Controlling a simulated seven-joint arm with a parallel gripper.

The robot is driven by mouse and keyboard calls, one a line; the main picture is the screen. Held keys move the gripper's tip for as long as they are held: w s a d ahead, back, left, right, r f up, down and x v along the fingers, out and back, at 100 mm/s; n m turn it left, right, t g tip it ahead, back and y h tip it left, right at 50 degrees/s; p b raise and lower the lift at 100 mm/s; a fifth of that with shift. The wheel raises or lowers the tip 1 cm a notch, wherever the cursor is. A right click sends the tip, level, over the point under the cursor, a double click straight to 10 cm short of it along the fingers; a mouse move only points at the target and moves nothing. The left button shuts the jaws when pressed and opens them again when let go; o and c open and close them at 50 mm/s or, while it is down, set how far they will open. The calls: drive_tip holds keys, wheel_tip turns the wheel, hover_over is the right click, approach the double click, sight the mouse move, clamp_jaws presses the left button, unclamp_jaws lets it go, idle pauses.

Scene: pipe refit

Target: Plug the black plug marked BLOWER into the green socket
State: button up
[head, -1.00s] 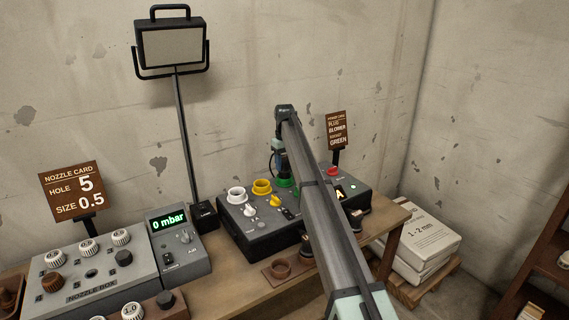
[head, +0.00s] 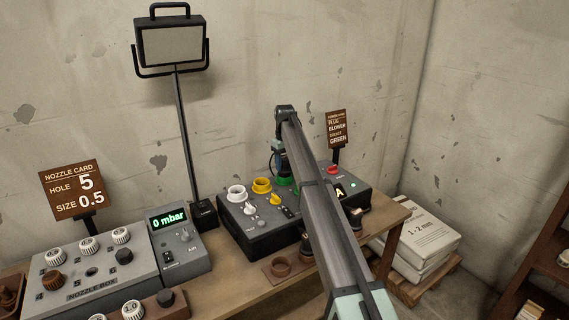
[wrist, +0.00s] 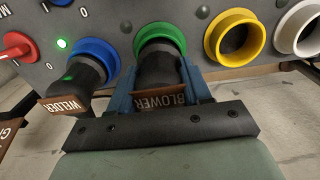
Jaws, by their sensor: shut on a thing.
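My gripper (wrist: 160,95) is shut on the black plug marked BLOWER (wrist: 156,68), with a blue finger on each side of it. The plug's front end is at the mouth of the green socket (wrist: 160,32), in line with it and covering its lower part. I cannot tell how deep it sits. In the head view my gripper (head: 279,163) points down over the green socket (head: 285,181), and my arm hides part of the box. The plug's brown label faces the wrist camera.
A black plug marked WELDER (wrist: 85,80) sits in the blue socket (wrist: 98,52) beside it. The yellow socket (wrist: 235,38) and white socket (wrist: 298,30) are empty. A red switch (wrist: 15,45) is on the same panel. A nozzle box (head: 90,275) stands at left.

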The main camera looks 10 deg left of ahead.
drive_tip(key=shift+f, duration=0.6)
idle(0.3)
drive_tip(key=o, duration=1.6)
drive_tip(key=shift+o, duration=0.2)
drive_tip(key=shift+r, duration=0.1)
drive_tip(key=shift+r, duration=3.7)
